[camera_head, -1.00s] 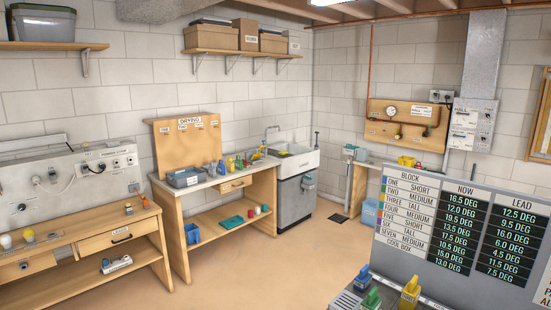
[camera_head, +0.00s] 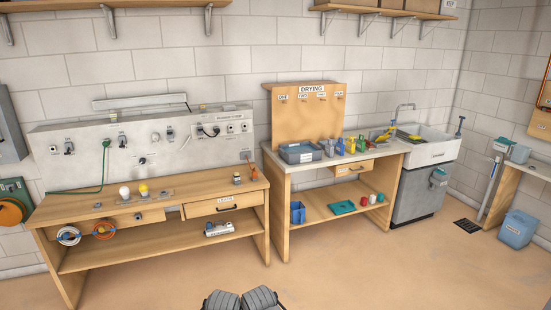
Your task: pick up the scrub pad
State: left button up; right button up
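I cannot single out the scrub pad with certainty at this size. A small yellow item (camera_head: 415,138) lies at the sink (camera_head: 432,150) and may be it. A flat teal item (camera_head: 342,207) lies on the lower shelf of the middle bench (camera_head: 310,222). Neither is touched by anything of mine. Dark grey ribbed parts, probably mine, show at the bottom edge. No gripper fingers can be made out there.
The middle bench top holds a grey bin (camera_head: 300,153) and several bottles. A left workbench (camera_head: 160,203) has bulbs and cable coils. A blue bucket (camera_head: 517,229) stands at the right, near a dark floor grate (camera_head: 467,226). The floor in front is clear.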

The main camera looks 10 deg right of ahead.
aim_at(414, 138)
jog(key=i+z, duration=0.2)
jog(key=i, duration=0.55)
jog(key=i+j+z, duration=0.15)
jog(key=i, duration=0.6)
jog(key=i+l+z, duration=0.15)
jog(key=i+z, duration=0.45)
jog(key=z, duration=0.2)
jog(key=i+z, duration=0.3)
jog(key=z, duration=0.15)
jog(key=i+j+z, duration=0.2)
jog(key=z, duration=0.2)
jog(key=i+l+z, duration=0.1)
jog(key=i+z, duration=0.2)
jog(key=i, duration=0.5)
jog(key=i+z, duration=0.3)
jog(key=i, duration=0.45)
jog(key=i+u, duration=0.25)
jog(key=i, duration=0.25)
jog(key=i+u, duration=0.25)
jog(key=i, duration=0.25)
jog(key=i+l+u, duration=0.25)
jog(key=i, duration=0.2)
jog(key=i+l+u, duration=0.1)
jog(key=i+u, duration=0.35)
jog(key=i+l+u, duration=0.2)
jog(key=u, duration=0.3)
jog(key=i+l+u, duration=0.7)
jog(key=i, duration=0.45)
